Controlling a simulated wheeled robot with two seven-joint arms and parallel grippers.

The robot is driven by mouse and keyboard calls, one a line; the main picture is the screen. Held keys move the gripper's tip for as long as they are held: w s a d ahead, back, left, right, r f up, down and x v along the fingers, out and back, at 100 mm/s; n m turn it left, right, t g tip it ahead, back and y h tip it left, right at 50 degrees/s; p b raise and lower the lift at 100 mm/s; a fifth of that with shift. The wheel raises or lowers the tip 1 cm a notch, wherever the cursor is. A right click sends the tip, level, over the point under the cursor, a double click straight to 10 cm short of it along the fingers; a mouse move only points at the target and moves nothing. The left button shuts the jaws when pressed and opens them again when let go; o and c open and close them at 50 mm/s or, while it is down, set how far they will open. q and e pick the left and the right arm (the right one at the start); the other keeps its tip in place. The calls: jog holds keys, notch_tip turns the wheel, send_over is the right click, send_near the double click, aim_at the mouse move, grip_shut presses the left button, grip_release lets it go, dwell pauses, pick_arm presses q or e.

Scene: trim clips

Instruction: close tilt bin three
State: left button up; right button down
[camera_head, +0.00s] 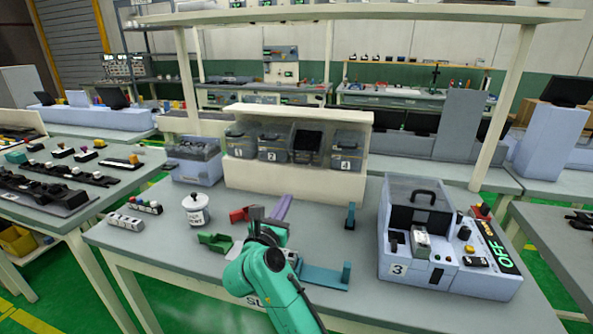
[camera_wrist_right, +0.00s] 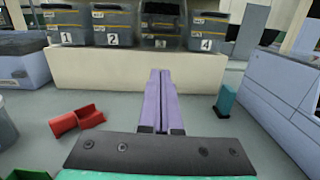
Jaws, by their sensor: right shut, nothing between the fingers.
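A row of dark, clear-fronted tilt bins sits in a cream rack (camera_head: 290,183) at the back of the table. Bin three (camera_head: 307,143) is third from the left, between bin two (camera_head: 272,143) and bin four (camera_head: 347,150). Its front looks darker and tipped outward compared with its neighbours; its label is hard to read in the head view. It also shows in the right wrist view (camera_wrist_right: 162,27), with a 3 low on its front. My right gripper (camera_head: 284,202) has purple fingers, shut and empty, pointing toward the rack from in front, apart from the bins. My left gripper is not in view.
A large machine labelled 3 (camera_head: 405,252) fills the table's right side.

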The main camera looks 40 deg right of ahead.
jog(key=w+d+r+p, duration=0.3)
jog(key=w+d, duration=0.2)
jog(key=d, duration=0.3)
jog(key=shift+w+r, duration=0.15)
jog(key=shift+r, duration=0.15)
jog(key=shift+d, duration=0.1)
